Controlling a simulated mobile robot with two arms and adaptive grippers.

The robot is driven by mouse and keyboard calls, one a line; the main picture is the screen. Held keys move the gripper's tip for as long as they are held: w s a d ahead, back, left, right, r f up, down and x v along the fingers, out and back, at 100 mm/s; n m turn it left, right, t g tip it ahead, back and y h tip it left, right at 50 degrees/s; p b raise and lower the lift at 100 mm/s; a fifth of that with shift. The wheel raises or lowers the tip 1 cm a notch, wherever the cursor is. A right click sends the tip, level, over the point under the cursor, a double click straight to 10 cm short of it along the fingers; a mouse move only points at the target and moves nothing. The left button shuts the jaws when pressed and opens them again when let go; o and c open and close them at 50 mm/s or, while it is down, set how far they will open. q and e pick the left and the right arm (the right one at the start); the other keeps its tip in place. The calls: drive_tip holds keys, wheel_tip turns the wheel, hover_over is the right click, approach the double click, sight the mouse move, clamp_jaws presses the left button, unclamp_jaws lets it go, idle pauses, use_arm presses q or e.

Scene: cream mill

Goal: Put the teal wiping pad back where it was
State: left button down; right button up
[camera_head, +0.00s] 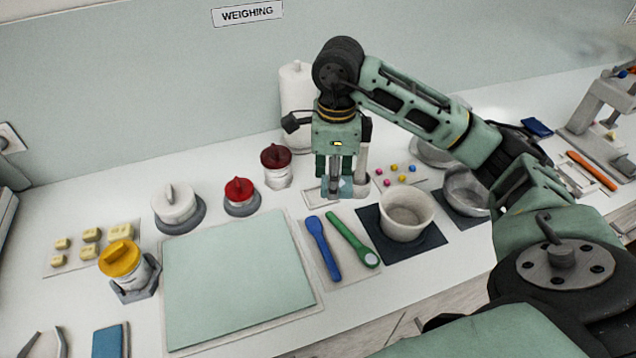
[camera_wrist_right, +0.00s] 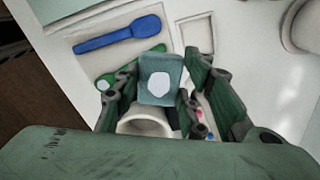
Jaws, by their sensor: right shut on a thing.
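The teal wiping pad (camera_wrist_right: 153,92), with a pale spot on its face, is between the fingers of my right gripper (camera_wrist_right: 160,92) in the right wrist view. In the head view the right gripper (camera_head: 342,186) is shut on the pad (camera_head: 346,188), which is mostly hidden by the fingers. It hangs over or just beside a small empty pale framed rectangle (camera_head: 312,198) on the counter. This frame also shows in the wrist view (camera_wrist_right: 196,20), apart from the pad. I cannot tell whether the pad touches the counter. My left gripper is not in view.
A blue spoon (camera_head: 322,248) and a green spoon (camera_head: 352,238) lie in front. A white bowl (camera_head: 404,224) stands on a dark mat to the right. Coloured beads (camera_head: 398,180) lie right of the gripper. A red-lidded jar (camera_head: 277,170) stands left. A green board (camera_head: 235,280) is clear.

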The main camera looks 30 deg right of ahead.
drive_tip(key=w+f, duration=0.1)
drive_tip(key=w, duration=0.1)
drive_tip(key=w+f+p, duration=0.1)
drive_tip(key=w, duration=0.1)
drive_tip(key=w+d+f, duration=0.1)
drive_tip(key=w+f, duration=0.1)
drive_tip(key=w, duration=0.1)
drive_tip(key=shift+f+p, duration=0.1)
drive_tip(key=shift+p, duration=0.3)
drive_tip(key=shift+w+f, duration=0.15)
drive_tip(key=shift+f+p, duration=0.35)
drive_tip(key=shift+f, duration=0.05)
wheel_tip(320, 180, down, 2)
drive_tip(key=shift+f+p, duration=0.2)
drive_tip(key=shift+p, duration=0.3)
drive_tip(key=shift+f, duration=0.4)
